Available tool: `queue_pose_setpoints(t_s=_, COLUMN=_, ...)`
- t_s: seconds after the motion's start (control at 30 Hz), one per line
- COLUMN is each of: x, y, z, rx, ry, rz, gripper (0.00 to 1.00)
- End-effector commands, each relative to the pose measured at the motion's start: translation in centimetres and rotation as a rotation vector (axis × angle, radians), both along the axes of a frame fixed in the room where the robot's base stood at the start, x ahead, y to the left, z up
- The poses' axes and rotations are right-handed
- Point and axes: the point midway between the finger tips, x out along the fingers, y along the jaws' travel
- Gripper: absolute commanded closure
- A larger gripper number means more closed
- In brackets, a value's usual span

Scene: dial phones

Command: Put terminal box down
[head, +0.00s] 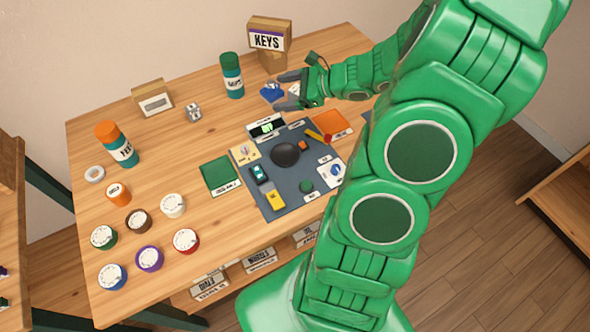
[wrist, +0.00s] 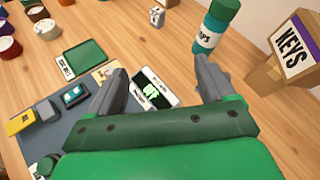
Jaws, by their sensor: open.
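No thing in view is clearly marked as the terminal box, so I cannot tell which one it is. My gripper (head: 288,92) is open at the back of the table. A small blue piece (head: 271,92) shows beside its fingertips in the head view; I cannot tell whether it touches them. In the wrist view my open gripper (wrist: 160,82) has nothing clearly held. Between its fingers, farther off, a white box with a green-lit display (wrist: 153,88) shows. This display box (head: 266,127) stands at the back edge of the dark mat (head: 272,196) in the head view.
A KEYS box (head: 267,41) and a green bottle (head: 231,75) stand near my gripper. The mat carries several small parts. Green (head: 220,175) and orange (head: 332,122) trays flank it. Several round dials stand at the left front. Bare wood lies left of the green tray.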

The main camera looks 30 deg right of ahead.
Motion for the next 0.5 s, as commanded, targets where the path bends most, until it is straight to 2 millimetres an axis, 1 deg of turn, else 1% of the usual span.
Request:
queue_pose_setpoints(t_s=0.03, x=-0.3, y=2.0, z=1.0, rx=-0.034, ry=-0.016, rz=0.070, gripper=0.17)
queue_pose_setpoints(t_s=0.2, x=-2.5, y=7.7, z=3.4, rx=-0.141, ry=-0.064, rz=0.294, gripper=0.17)
queue_pose_setpoints(t_s=0.27, x=-3.4, y=9.5, z=4.2, rx=-0.178, ry=-0.083, rz=0.371, gripper=0.17)
queue_pose_setpoints(t_s=0.3, x=-4.1, y=10.6, z=4.6, rx=-0.202, ry=-0.093, rz=0.422, gripper=0.17)
queue_pose_setpoints(t_s=0.4, x=-6.1, y=13.2, z=5.6, rx=-0.264, ry=-0.118, rz=0.551, gripper=0.17)
queue_pose_setpoints(t_s=0.5, x=-8.2, y=15.3, z=6.4, rx=-0.328, ry=-0.140, rz=0.675, gripper=0.17)
